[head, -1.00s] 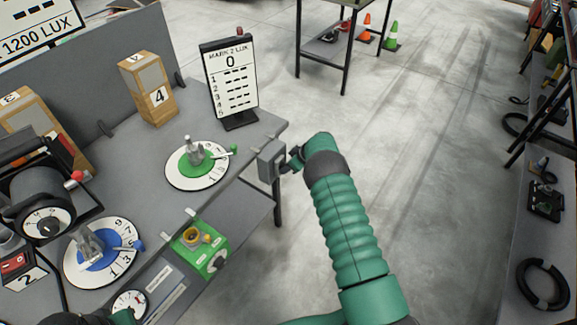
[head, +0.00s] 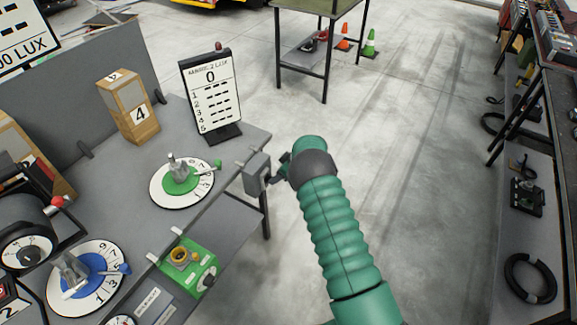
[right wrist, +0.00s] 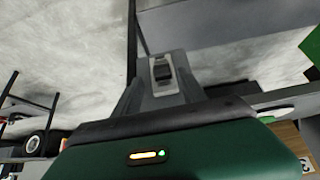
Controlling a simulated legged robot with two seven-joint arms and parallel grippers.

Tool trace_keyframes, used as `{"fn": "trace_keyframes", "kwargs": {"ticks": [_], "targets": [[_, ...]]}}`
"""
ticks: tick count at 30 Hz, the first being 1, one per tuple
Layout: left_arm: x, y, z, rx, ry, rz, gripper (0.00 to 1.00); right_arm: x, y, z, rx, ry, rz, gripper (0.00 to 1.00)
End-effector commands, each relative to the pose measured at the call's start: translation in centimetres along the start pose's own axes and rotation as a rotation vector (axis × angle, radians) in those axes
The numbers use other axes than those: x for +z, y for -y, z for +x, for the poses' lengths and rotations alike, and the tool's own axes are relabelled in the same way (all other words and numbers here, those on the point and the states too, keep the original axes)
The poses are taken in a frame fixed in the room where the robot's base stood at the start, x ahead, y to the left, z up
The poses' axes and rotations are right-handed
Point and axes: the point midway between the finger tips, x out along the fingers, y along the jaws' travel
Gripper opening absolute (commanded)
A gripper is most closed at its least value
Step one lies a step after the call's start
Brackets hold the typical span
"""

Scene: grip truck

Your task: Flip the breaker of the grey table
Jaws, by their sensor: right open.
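The grey table (head: 130,165) fills the left of the head view. In the right wrist view the breaker box (right wrist: 162,92) shows a dark switch (right wrist: 162,71) in a pale frame. My right gripper (head: 279,172) is open beside the box's right side in the head view. In the right wrist view its fingers (right wrist: 160,84) stand on either side of the box. Whether they touch it I cannot tell. My left gripper is out of view.
Shelves (head: 515,150) stand at the right.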

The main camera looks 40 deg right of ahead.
Motion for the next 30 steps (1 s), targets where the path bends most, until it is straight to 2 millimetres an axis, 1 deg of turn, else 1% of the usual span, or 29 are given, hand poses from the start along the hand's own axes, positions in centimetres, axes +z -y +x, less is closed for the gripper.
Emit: {"fn": "trace_keyframes", "kwargs": {"ticks": [1,6,9,12,15,17,28,30], "targets": [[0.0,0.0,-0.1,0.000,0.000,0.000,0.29,-0.2,0.0,-1.7,0.003,-0.002,0.001,0.49],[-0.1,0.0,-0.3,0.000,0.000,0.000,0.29,-0.2,-0.1,-6.7,0.003,-0.003,0.001,0.49],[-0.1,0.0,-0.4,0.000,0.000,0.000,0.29,-0.1,-0.1,-9.1,0.002,-0.002,0.000,0.49],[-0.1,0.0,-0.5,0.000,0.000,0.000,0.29,-0.1,-0.1,-10.8,0.000,0.000,-0.001,0.49],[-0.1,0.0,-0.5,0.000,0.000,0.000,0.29,-0.1,-0.1,-11.7,0.000,0.000,0.000,0.49],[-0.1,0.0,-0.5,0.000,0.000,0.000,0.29,-0.1,-0.1,-11.9,-0.001,0.000,0.000,0.49],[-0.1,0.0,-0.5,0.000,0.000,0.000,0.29,0.0,-0.1,-11.9,-0.001,0.000,0.000,0.49],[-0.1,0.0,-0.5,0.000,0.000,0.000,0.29,-0.3,-0.1,-12.0,0.004,-0.008,0.000,0.49]]}}
